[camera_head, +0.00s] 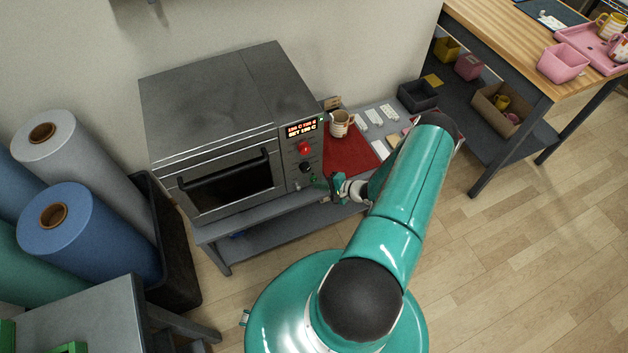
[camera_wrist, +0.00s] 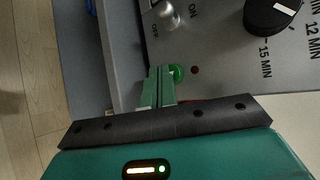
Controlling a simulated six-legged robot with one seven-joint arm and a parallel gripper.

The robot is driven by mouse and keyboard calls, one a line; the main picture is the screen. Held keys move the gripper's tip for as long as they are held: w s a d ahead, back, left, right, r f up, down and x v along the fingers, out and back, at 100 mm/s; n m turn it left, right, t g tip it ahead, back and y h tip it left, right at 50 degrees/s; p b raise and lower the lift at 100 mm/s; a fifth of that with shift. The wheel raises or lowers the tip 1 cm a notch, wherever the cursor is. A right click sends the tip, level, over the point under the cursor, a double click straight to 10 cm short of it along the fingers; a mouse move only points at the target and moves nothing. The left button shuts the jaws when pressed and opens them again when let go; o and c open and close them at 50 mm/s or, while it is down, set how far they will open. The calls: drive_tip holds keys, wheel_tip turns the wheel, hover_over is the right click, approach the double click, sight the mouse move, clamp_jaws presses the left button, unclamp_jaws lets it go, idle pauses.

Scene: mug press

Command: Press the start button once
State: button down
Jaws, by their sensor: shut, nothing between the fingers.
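The grey press (camera_head: 215,110) stands on a low bench, its control panel on the right of its front. The green start button (camera_wrist: 178,73) is low on the panel in the wrist view, partly hidden behind my fingers. My gripper (camera_wrist: 160,76) is shut and empty, its fingertips just left of the button's visible part. I cannot tell whether they touch it. In the head view my gripper (camera_head: 333,184) is just right of the panel's lower part.
A black timer dial (camera_wrist: 272,14) and a metal ON/OFF switch (camera_wrist: 168,16) are near the button. A red knob (camera_head: 305,148) sits below the lit display (camera_head: 301,129). A mug (camera_head: 340,123) stands by the red mat (camera_head: 350,158), right of the press.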

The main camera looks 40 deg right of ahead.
drive_tip(key=shift+w+d, duration=0.15)
drive_tip(key=shift+w, duration=0.25)
idle(0.4)
idle(0.4)
drive_tip(key=shift+s+a, duration=0.25)
drive_tip(key=shift+s, duration=0.6)
drive_tip(key=s, duration=0.2)
drive_tip(key=s+a, duration=0.1)
drive_tip(key=s, duration=0.1)
drive_tip(key=shift+s+a, duration=0.2)
drive_tip(key=shift+s, duration=0.2)
idle(0.6)
